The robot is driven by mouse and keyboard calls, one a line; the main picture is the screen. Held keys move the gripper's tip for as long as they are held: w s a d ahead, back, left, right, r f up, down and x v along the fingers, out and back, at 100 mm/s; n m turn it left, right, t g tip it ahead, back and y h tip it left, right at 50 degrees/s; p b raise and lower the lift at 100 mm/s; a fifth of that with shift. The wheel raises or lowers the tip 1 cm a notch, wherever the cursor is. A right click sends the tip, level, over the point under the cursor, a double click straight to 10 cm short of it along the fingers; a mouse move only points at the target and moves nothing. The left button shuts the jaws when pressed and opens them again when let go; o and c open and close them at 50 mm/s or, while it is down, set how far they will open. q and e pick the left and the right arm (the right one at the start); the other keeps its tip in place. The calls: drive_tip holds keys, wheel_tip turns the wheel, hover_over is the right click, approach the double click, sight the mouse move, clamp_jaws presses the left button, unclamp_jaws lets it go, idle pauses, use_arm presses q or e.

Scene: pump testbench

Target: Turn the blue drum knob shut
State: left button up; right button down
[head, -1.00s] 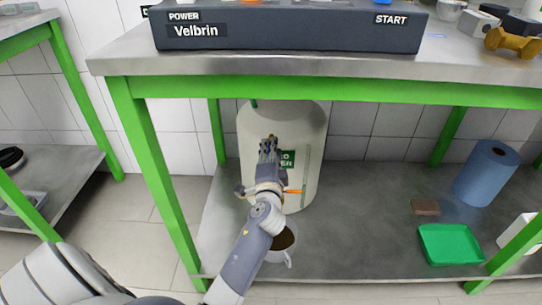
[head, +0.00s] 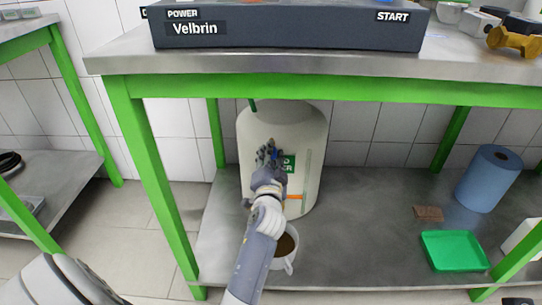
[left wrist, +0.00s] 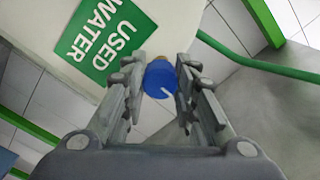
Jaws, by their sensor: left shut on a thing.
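The white drum (head: 308,135) stands on the lower shelf under the bench. Its green USED WATER label (left wrist: 103,42) shows in the left wrist view and is partly covered by my gripper in the head view. The blue drum knob (left wrist: 160,77) sits between my left fingertips in the left wrist view, with a small white mark on its face. My left gripper (head: 271,154) is in front of the drum, shut on the knob. My right gripper is not in view.
A mug with dark contents (head: 286,248) stands close beside my left forearm. A green tray (head: 453,251), a brown block (head: 428,213) and a blue roll (head: 487,178) are on the shelf's right. The green bench rail (head: 330,88) runs above the drum.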

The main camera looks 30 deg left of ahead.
use_arm(q)
drive_tip(key=shift+f, duration=0.15)
drive_tip(key=o, duration=1.1)
drive_tip(key=shift+a, duration=0.1)
